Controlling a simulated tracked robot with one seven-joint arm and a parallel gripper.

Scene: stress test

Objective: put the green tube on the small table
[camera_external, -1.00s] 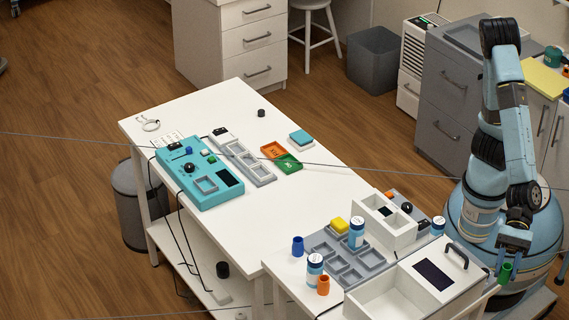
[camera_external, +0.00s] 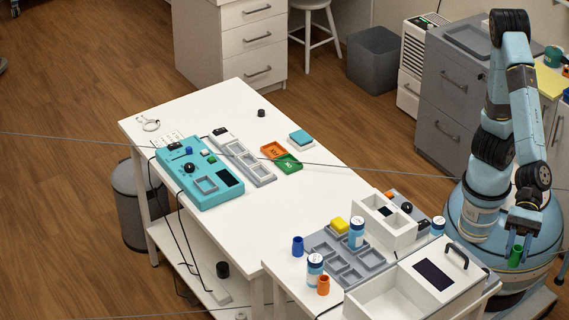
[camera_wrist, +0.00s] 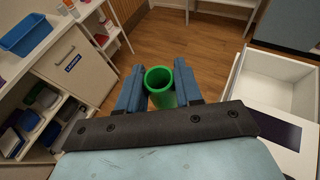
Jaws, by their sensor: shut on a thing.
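My gripper (camera_external: 517,247) is shut on the green tube (camera_external: 515,257) at the right of the external view, in front of my base and right of the white box. In the wrist view the tube (camera_wrist: 161,92) stands between the two blue fingers of my gripper (camera_wrist: 160,86), its open round end facing the camera. The tube hangs in the air, clear of any surface. Which surface is the small table I cannot tell for sure; a white worktop (camera_external: 283,272) with a grey tray stands at the front, joined closely to a longer white table (camera_external: 330,200).
The white box (camera_external: 462,289) with a handle and open bin is left of my gripper. Blue (camera_external: 298,246) and orange (camera_external: 323,285) tubes and labelled bottles crowd the front worktop. In the wrist view a cabinet (camera_wrist: 75,65) with shelves is at left, and bare floor (camera_wrist: 180,40) lies ahead.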

